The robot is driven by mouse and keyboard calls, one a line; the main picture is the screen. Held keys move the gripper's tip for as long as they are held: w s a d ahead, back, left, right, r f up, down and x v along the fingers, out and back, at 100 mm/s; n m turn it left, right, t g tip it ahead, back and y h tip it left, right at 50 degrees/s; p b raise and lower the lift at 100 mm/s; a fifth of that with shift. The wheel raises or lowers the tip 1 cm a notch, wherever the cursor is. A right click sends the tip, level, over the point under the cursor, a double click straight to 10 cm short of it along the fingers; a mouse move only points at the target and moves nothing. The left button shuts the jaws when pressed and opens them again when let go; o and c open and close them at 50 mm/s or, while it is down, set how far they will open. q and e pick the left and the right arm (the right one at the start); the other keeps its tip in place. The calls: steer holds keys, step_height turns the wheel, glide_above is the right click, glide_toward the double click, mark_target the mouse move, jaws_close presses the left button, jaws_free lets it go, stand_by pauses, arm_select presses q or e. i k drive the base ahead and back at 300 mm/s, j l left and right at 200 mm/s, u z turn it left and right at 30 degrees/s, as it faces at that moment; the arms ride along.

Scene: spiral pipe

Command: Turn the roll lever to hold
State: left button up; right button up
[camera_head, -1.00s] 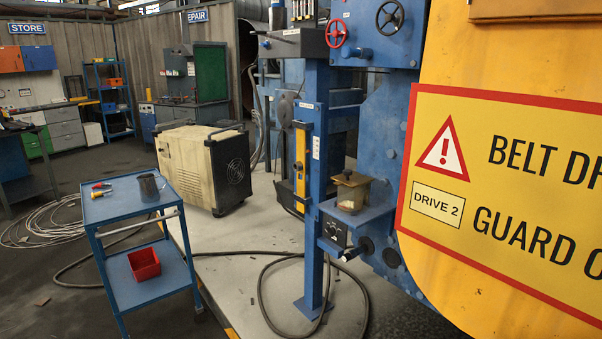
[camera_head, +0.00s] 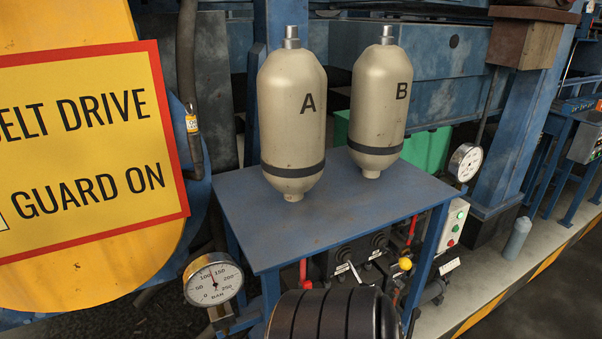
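No lever in the camera_head view carries a label I can read as "roll". Under the blue table is a dark valve block (camera_head: 362,252) with small levers and white tags too small to read. A red handle (camera_head: 303,272) shows at its left. Another red lever (camera_head: 412,230) stands upright at its right, with a yellow knob (camera_head: 405,264) just below it. The lower part of the block is hidden by a black ribbed cylinder in front. Neither of my grippers is in view.
Two beige tanks, A (camera_head: 292,115) and B (camera_head: 380,105), stand at the blue table (camera_head: 237,212). A gauge (camera_head: 213,281) is at lower left, another (camera_head: 465,162) at right. A button box (camera_head: 453,226) hangs by the right leg. Dark floor (camera_head: 560,290) is open at lower right.

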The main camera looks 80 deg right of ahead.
mark_target(361, 283)
steer(key=z, duration=2.95)
